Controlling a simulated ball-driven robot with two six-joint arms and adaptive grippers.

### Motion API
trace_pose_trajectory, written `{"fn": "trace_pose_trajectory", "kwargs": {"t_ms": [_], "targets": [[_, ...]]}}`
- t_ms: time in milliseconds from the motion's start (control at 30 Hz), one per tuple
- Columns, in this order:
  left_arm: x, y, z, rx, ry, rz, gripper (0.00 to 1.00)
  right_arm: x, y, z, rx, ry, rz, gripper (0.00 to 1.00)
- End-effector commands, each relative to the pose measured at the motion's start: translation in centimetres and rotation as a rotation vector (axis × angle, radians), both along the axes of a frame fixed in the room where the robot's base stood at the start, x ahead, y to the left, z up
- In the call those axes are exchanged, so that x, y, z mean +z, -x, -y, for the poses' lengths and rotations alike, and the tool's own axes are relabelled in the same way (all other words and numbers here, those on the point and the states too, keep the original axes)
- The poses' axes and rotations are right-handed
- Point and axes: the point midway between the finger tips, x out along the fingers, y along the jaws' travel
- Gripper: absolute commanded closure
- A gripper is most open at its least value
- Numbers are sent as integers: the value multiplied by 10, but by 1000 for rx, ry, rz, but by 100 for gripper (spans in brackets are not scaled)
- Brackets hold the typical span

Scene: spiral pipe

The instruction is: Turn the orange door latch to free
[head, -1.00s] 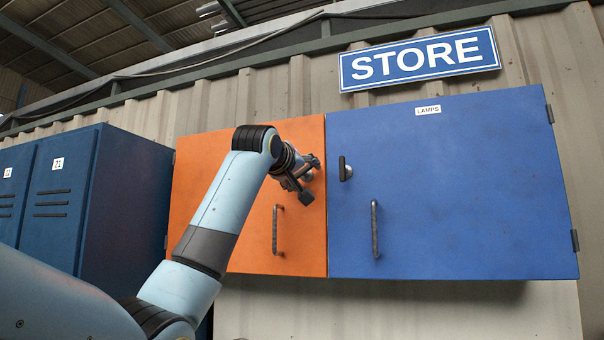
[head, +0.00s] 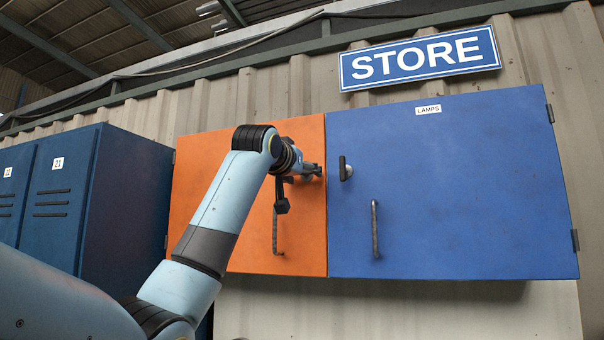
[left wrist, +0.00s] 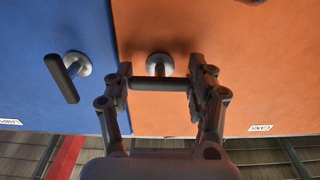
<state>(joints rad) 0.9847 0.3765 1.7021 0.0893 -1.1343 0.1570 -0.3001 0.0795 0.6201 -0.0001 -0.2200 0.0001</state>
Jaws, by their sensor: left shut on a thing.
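The orange door (head: 225,150) is closed flush beside the blue door. Its latch shows in the left wrist view as a round metal base with a dark bar (left wrist: 160,84) lying crosswise in that view. My left gripper (left wrist: 163,82) has one finger at each end of this bar and is shut on it. In the head view my left gripper (head: 312,170) is at the orange door's upper right, near its right edge, and hides most of the latch. My right gripper is in neither view.
The closed blue door (head: 450,190) has its own latch (head: 345,169), upright, just right of my gripper, and a pull handle (head: 375,230). The orange door's pull handle (head: 275,238) is below my gripper. Blue lockers (head: 120,200) stand at the left.

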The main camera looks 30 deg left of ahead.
Motion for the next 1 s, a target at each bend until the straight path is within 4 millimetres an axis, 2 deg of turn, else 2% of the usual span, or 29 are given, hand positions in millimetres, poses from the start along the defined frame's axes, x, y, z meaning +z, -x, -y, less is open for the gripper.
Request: {"fn": "trace_pose_trajectory", "kwargs": {"t_ms": [367,400,567,867,1000], "targets": [[-1,0,0,1,-6,-4,76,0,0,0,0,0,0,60],[-1,0,0,1,-6,-4,41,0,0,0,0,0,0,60],[-1,0,0,0,-6,-2,20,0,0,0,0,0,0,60],[0,1,0,0,-5,-1,19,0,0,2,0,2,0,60],[0,14,3,1,-6,0,19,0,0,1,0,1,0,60]]}}
